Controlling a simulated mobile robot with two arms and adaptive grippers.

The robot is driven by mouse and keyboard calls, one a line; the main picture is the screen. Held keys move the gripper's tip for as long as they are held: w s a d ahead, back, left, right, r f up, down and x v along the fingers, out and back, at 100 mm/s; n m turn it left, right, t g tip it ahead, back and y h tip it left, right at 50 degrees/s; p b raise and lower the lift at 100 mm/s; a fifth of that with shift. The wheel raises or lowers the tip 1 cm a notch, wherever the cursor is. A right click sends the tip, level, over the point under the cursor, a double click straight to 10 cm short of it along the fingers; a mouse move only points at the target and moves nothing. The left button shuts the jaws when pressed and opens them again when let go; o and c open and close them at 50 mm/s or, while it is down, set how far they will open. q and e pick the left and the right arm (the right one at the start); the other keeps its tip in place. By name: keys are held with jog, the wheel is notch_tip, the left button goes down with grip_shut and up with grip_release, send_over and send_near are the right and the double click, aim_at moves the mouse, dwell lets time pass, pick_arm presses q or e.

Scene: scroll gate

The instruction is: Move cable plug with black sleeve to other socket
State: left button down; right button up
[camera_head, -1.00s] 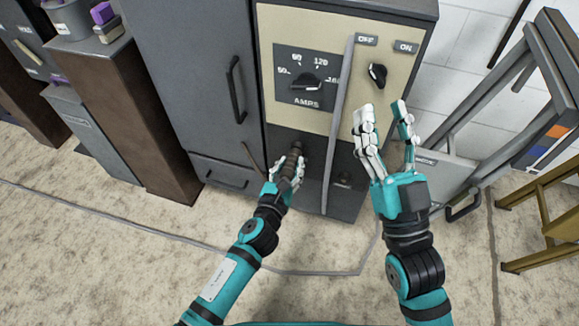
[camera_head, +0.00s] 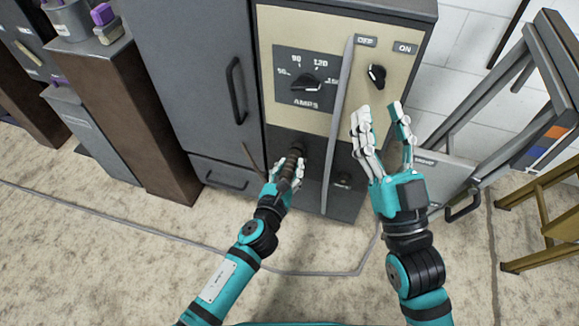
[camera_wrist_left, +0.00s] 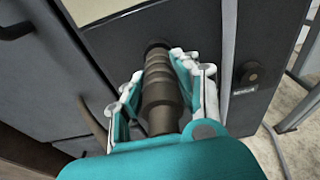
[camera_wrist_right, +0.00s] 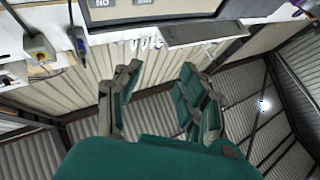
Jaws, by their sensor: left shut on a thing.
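The cable plug with the black sleeve (camera_wrist_left: 160,92) is a dark ribbed cylinder, also seen in the head view (camera_head: 289,166). My left gripper (camera_head: 284,171) is shut around it at the cabinet's dark lower panel. The plug's far end points at a round dark socket (camera_wrist_left: 157,46); I cannot tell whether its tip is still inside. The other socket (camera_wrist_left: 251,74) is empty, to the right, above a small label; in the head view it shows lower right of the plug (camera_head: 345,178). My right gripper (camera_head: 382,112) is open and empty before the cabinet's right side.
A grey vertical strip (camera_head: 338,120) runs down the panel between the two sockets. An amps dial (camera_head: 306,83) and an off/on switch (camera_head: 377,75) sit above. A metal frame (camera_head: 500,95) and yellow stool (camera_head: 545,205) stand right. The floor in front is mostly clear.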

jog(key=shift+w+f+g, duration=0.25)
jog(key=shift+f+g, duration=0.05)
jog(key=shift+f, duration=0.2)
dwell(0.4)
pick_arm(q)
jog(key=shift+w+d, duration=0.1)
jog(key=shift+w, duration=0.05)
dwell(0.4)
jog(key=c, duration=0.8)
grip_release()
jog(key=o, duration=0.6)
jog(key=shift+c, duration=0.2)
